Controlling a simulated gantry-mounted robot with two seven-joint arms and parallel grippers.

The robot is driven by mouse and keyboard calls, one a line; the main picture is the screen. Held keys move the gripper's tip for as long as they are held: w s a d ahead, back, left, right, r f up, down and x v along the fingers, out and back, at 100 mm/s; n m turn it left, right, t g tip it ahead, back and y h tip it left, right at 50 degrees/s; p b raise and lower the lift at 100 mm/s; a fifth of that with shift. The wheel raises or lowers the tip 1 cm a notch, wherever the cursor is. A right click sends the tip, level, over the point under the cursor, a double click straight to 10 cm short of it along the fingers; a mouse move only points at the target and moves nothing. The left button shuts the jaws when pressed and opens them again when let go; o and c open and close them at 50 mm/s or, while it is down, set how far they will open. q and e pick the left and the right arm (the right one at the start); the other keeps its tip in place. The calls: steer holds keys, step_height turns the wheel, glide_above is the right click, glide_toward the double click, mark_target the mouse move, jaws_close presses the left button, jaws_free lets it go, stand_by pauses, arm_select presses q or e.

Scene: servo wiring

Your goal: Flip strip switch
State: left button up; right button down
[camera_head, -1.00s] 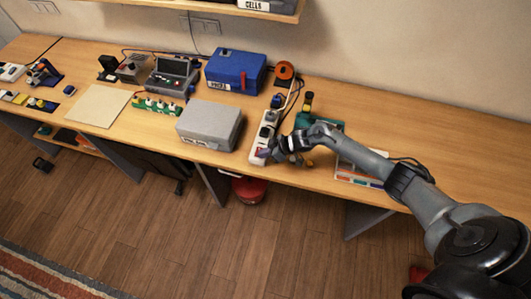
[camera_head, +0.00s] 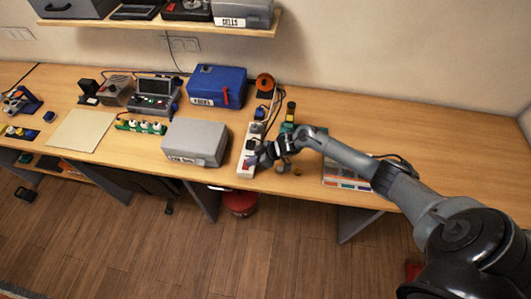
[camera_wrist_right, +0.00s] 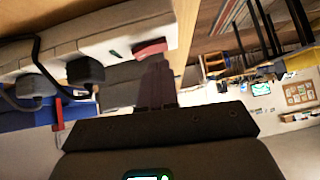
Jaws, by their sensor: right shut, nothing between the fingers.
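The white power strip (camera_head: 246,166) lies near the table's front edge, right of the grey case. In the right wrist view the strip (camera_wrist_right: 125,38) runs across the upper left. It carries a red switch (camera_wrist_right: 150,48) near its end and a small green patch (camera_wrist_right: 114,53) beside it. My right gripper (camera_head: 254,160) is at the strip's front end and is shut and empty. In the wrist view its fingertips (camera_wrist_right: 157,66) are close to the red switch. I cannot tell whether they touch it. My left gripper is not in view.
Black plugs (camera_wrist_right: 85,70) sit in the strip, with cables. A grey case (camera_head: 197,142) stands left of the strip and a blue box (camera_head: 216,86) behind it. An orange spool (camera_head: 265,82) is at the back.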

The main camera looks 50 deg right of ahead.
step_height(320, 180, up, 3)
steer(key=shift+a+r+p, duration=0.1)
steer(key=shift+p, duration=1.1)
steer(key=s+a+v, duration=0.1)
steer(key=v, duration=0.8)
steer(key=shift+s+d, duration=0.15)
steer(key=shift+s, duration=0.1)
